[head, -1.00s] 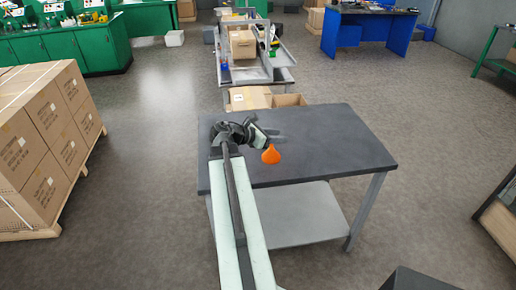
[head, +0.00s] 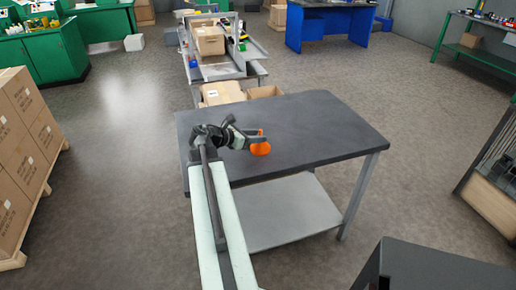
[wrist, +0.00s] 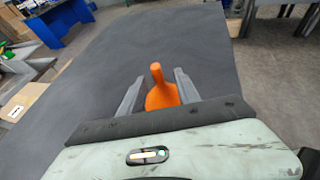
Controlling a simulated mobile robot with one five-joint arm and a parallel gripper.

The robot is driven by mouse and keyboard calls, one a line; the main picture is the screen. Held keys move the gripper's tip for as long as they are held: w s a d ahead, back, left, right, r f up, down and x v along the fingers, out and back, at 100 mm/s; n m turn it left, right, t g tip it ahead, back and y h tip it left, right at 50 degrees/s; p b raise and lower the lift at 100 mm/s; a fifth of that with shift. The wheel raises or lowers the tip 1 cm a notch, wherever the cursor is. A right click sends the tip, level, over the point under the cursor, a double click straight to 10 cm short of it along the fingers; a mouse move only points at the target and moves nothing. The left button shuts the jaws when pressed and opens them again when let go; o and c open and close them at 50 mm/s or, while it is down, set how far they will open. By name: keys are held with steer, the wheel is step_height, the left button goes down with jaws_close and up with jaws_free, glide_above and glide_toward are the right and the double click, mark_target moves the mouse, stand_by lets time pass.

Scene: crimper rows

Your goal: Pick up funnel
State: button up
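The orange funnel (head: 261,149) is on the dark tabletop (head: 320,128), near its left part. My gripper (head: 257,137) reaches over the table from the left, and one finger crosses in front of the funnel in the head view. In the wrist view, the funnel (wrist: 161,95) is between the two grey fingers of my gripper (wrist: 157,88), its narrow spout pointing away. The fingers are apart, with a gap on the left side. The right finger is very close to the funnel; I cannot tell whether it touches. The funnel's wide end is partly hidden by the gripper body.
The rest of the tabletop is bare, with a grey lower shelf (head: 285,212) beneath. Open cardboard boxes (head: 222,93) stand behind the table. Stacked cartons (head: 22,150) are at the left, and a dark shelf unit (head: 492,165) is at the right.

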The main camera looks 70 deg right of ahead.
steer(key=b+x, duration=0.2)
steer(key=x, duration=0.3)
steer(key=shift+d+f, duration=0.3)
steer(key=shift+a, duration=0.1)
jaws_close()
